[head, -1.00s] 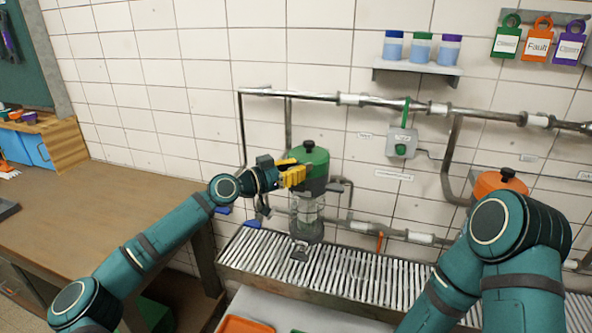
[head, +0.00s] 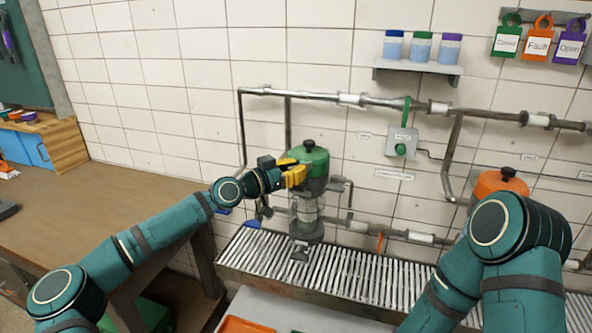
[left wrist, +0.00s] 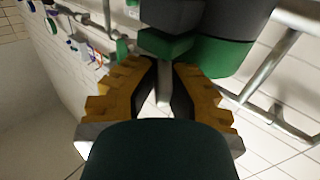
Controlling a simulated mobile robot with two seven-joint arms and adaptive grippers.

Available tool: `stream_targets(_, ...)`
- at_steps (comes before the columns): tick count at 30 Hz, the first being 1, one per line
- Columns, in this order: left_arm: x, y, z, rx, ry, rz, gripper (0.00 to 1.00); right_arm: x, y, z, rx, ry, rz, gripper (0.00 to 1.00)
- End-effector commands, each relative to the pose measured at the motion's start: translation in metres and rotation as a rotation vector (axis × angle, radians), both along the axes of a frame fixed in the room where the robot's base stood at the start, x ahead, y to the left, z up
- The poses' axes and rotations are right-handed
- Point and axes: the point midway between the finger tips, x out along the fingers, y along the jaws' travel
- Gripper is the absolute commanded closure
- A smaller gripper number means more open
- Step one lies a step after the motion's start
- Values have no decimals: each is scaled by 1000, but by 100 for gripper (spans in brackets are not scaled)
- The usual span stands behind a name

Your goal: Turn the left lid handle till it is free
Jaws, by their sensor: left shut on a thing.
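The left vessel has a green lid (head: 308,158) with a black knob on top, and a clear section below. The lid's green rim (left wrist: 222,57) also shows in the left wrist view. My left gripper (head: 297,176), with yellow fingers, is at the lid's left front side. In the left wrist view its fingers (left wrist: 163,70) are closed around a grey bar-like lid handle (left wrist: 163,88) below a green block (left wrist: 165,44). The head view hides most of this handle behind the fingers. My right arm is at the right; its gripper is out of view.
A second vessel with an orange lid (head: 499,184) stands at the right, partly behind my right arm. Pipes (head: 390,104) and a green-handled switch box (head: 402,142) are on the tiled wall. A slatted grate (head: 350,275) lies below. A wooden bench (head: 95,215) is at left.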

Motion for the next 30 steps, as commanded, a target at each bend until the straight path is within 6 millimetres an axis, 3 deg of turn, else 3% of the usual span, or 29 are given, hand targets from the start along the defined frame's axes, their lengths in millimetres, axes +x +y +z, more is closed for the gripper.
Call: stream_targets(30,-2,-2,1,1,-1,81,100,-2,0,-7,2,6,4,60)
